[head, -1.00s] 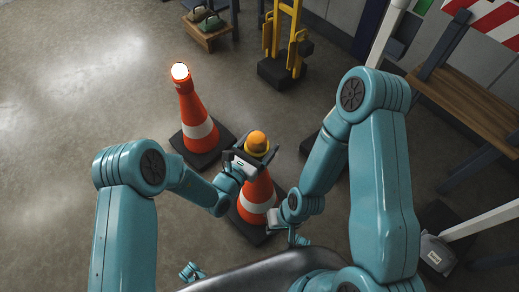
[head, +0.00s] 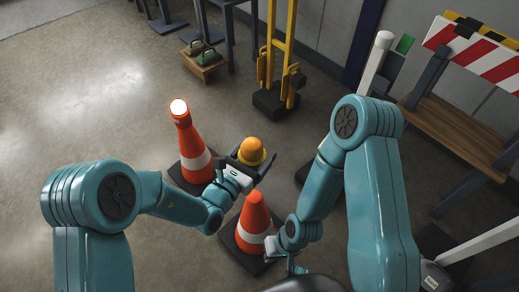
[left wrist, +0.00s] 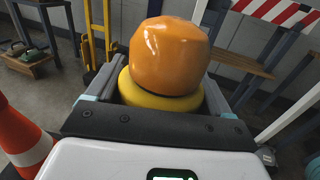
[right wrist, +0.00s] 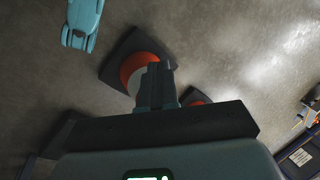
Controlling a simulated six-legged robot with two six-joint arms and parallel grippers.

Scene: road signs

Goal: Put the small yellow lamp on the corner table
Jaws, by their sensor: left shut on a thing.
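The small lamp has an orange dome on a yellow base. In the head view the lamp (head: 251,151) is held in my left gripper (head: 249,160), above and apart from the tip of the near orange cone (head: 254,222). In the left wrist view the lamp (left wrist: 168,58) stands upright between the fingers, which are shut on its yellow base. My right gripper (head: 290,262) is low beside that cone. In the right wrist view its fingers (right wrist: 156,85) are together, with nothing seen between them. A wooden-topped bench or table (head: 455,137) stands at the right; I cannot tell if it is the corner table.
A second cone (head: 190,145) with a glowing white lamp (head: 179,107) stands left of the near one. A yellow hand truck (head: 278,60), a low stool with bags (head: 203,60) and a red-white barrier board (head: 480,58) stand farther back. Floor at the left is clear.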

